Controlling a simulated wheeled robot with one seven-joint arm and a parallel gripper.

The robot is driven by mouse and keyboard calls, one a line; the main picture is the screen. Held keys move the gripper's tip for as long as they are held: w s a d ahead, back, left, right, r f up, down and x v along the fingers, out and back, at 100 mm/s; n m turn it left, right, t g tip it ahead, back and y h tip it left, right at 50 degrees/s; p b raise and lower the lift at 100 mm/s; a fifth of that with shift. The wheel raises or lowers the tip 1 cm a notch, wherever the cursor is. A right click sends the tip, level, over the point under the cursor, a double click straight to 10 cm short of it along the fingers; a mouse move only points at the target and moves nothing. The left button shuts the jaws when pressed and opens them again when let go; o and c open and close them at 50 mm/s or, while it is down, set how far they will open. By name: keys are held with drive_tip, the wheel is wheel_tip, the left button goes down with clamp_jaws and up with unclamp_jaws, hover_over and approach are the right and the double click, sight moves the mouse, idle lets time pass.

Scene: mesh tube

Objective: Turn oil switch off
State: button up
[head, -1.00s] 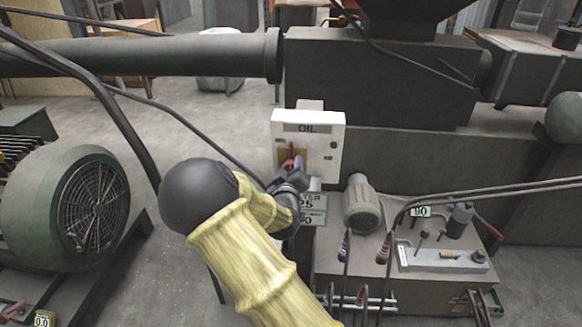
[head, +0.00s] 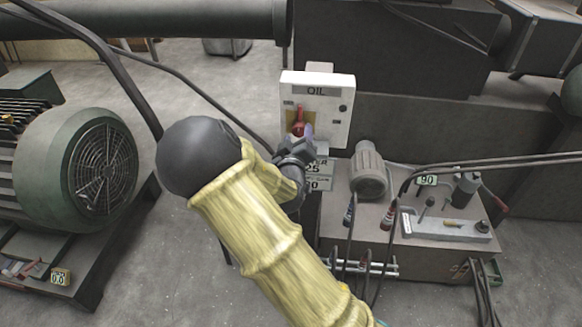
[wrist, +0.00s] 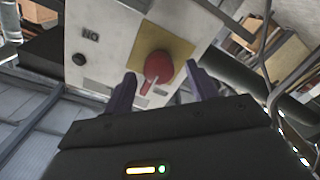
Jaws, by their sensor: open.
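The white oil switch box (head: 333,112) stands upright, labelled OIL at its top, with a red knob on a yellow plate on its front. In the wrist view the red knob (wrist: 158,66) and yellow plate (wrist: 177,48) lie between the two purple fingers of my gripper (wrist: 158,88). The fingers are apart, one on each side of the knob, and no contact with it is visible. In the head view my gripper (head: 304,135) is right at the knob and partly covers it.
A grey motor (head: 368,170) and a bench with hoses and fittings (head: 420,228) stand right of my arm. A large green motor (head: 70,170) stands at the left. A dark cable (head: 195,90) runs behind the arm toward the box. Bare floor (head: 165,260) shows between them.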

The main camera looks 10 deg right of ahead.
drive_tip(key=b+v, duration=1.3)
drive_tip(key=v, duration=0.1)
idle(0.3)
drive_tip(key=shift+s, duration=0.1)
drive_tip(key=shift+f, duration=0.1)
